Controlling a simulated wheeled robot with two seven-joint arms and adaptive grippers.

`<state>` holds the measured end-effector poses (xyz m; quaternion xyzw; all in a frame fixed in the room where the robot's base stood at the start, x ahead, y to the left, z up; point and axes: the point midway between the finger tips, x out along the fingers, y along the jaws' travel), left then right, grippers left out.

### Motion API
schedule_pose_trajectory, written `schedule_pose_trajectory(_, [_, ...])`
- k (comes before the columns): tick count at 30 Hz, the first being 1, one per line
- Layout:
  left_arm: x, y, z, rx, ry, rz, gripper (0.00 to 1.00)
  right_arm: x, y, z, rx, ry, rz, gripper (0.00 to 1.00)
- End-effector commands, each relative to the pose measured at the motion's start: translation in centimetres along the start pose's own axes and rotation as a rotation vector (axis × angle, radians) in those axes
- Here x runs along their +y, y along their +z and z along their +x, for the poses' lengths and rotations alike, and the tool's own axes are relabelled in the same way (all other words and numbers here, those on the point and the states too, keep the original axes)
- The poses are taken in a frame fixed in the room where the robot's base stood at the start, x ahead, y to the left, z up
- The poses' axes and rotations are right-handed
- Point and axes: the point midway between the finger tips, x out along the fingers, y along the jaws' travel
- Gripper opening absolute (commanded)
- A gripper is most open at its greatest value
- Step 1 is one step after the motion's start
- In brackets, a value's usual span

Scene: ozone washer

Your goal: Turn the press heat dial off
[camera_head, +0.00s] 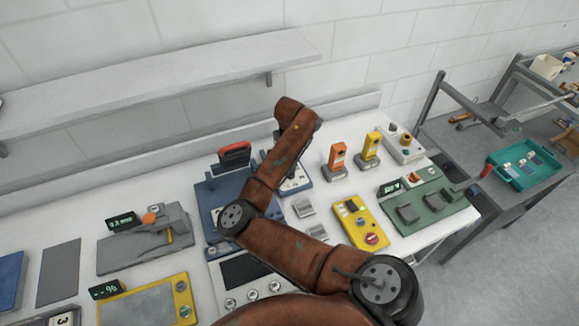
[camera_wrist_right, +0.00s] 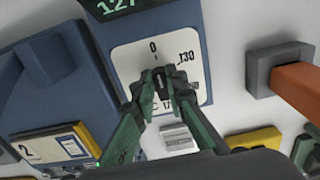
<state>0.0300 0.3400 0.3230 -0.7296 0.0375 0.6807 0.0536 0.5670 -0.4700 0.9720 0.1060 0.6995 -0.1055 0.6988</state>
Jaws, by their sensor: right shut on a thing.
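The press heat dial is a small dark knob (camera_wrist_right: 160,80) on a white scale plate (camera_wrist_right: 131,62) in the right wrist view. The plate reads 0 at the top and 130 at the upper right; lower numbers are partly covered. My right gripper (camera_wrist_right: 162,88) has its green fingers closed around the knob. Which mark the knob points to is hard to tell. In the head view the blue press (camera_head: 214,193) with a red handle (camera_head: 235,152) stands behind my brown right arm. The arm hides the gripper there. My left gripper is in no view.
An orange-topped post (camera_head: 337,157) and a yellow-topped post (camera_head: 370,147) stand right of the press. A yellow control box (camera_head: 345,215) and green panel (camera_head: 415,190) lie nearer. A grey fixture (camera_head: 120,252) is at left. A shelf (camera_head: 150,82) hangs above.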

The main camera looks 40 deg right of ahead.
Motion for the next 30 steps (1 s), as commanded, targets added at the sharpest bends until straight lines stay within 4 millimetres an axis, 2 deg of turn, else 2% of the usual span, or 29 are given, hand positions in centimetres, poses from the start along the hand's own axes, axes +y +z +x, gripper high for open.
schedule_pose_trajectory(12, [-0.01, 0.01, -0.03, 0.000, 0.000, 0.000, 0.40, 0.04, 0.14, -0.16, -0.005, -0.001, -0.011, 0.00])
schedule_pose_trajectory(13, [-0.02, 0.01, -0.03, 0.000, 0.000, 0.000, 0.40, 0.04, 0.15, -0.17, -0.005, -0.001, -0.011, 0.13])
schedule_pose_trajectory(20, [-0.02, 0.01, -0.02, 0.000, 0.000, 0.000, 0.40, 0.02, 0.08, -0.09, -0.003, -0.001, -0.009, 0.29])
schedule_pose_trajectory(30, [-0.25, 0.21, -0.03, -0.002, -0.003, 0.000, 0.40, 0.00, 0.06, -0.32, -0.002, -0.001, -0.008, 0.30])
